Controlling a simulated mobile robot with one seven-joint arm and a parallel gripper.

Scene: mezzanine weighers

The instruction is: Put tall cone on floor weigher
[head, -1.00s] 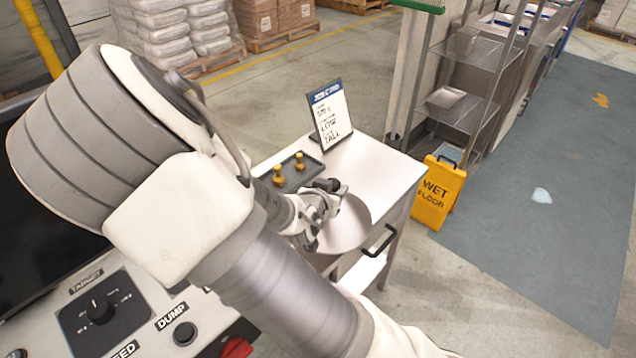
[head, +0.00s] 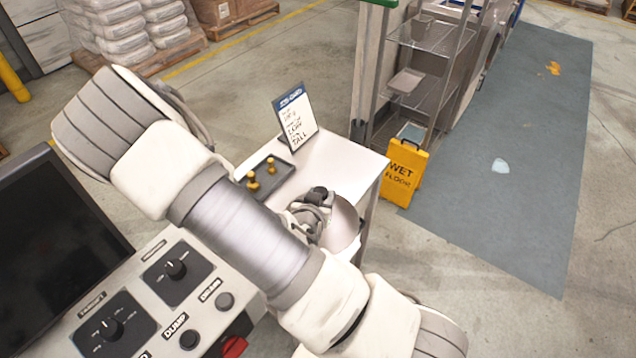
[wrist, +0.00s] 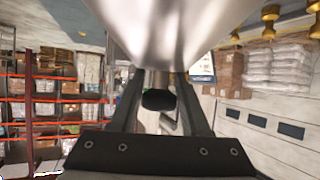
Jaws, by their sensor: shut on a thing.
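A shiny silver metal piece, which I take to be the tall cone (head: 345,226), is at my gripper near the front edge of a small steel table. In the wrist view the cone (wrist: 180,25) fills the top middle as a large curved metal surface. My gripper (wrist: 158,98) is shut, with a dark knob between its fingers just below the metal. My gripper (head: 318,205) is partly covered by my arm in the head view. I cannot tell whether the cone touches the table. I cannot identify the floor weigher for sure.
The steel table (head: 345,165) bears a dark tray (head: 271,172) with two brass weights and a card sign (head: 296,117). A yellow wet-floor sign (head: 404,172) stands right of it. A control panel (head: 150,300) with knobs is at lower left. The right floor is mostly open.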

